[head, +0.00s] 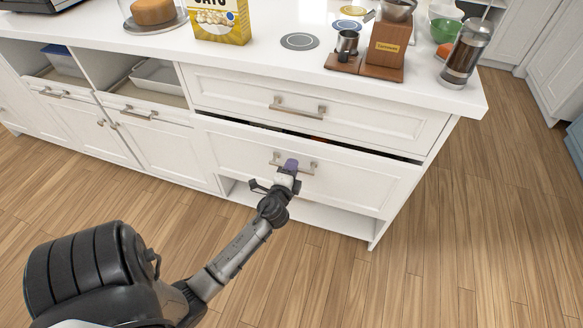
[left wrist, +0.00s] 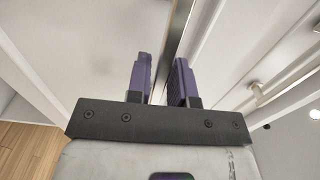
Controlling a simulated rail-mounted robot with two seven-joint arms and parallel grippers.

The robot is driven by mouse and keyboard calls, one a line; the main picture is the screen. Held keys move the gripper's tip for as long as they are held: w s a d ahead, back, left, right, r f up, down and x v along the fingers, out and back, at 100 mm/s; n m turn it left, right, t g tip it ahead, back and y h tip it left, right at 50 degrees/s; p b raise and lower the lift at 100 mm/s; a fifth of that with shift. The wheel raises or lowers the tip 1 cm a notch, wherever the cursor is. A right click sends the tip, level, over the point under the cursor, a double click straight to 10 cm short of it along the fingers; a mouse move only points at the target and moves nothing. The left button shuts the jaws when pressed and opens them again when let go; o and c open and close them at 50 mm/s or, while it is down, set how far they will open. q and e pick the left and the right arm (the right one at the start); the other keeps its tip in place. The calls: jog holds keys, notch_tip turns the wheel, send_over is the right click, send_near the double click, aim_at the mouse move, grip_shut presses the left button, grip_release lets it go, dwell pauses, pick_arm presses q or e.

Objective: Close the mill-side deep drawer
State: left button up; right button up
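The deep drawer (head: 235,150) is the lower of the two wide drawers below the coffee mill (head: 387,48). It stands slightly open, with a dark gap along its top edge. Its metal bar handle (head: 308,168) is at the middle of its front. My left gripper (head: 290,165) is at this handle, its purple fingers over the bar's middle. My right gripper is not in view.
The upper drawer (head: 350,115) is shut, with its own handle (head: 298,107). A French press (head: 466,52) stands near the counter's right corner. A yellow box (head: 220,22) is on the counter. An open shelf lies below the drawer. The wooden floor (head: 470,220) to the right is clear.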

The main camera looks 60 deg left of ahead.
pick_arm(q)
grip_shut()
jog(key=x, duration=0.3)
jog(key=shift+w+a+f, duration=0.1)
jog(key=shift+w+a, duration=0.2)
jog(key=shift+o, duration=1.6)
grip_release()
jog(key=shift+w+a, duration=0.15)
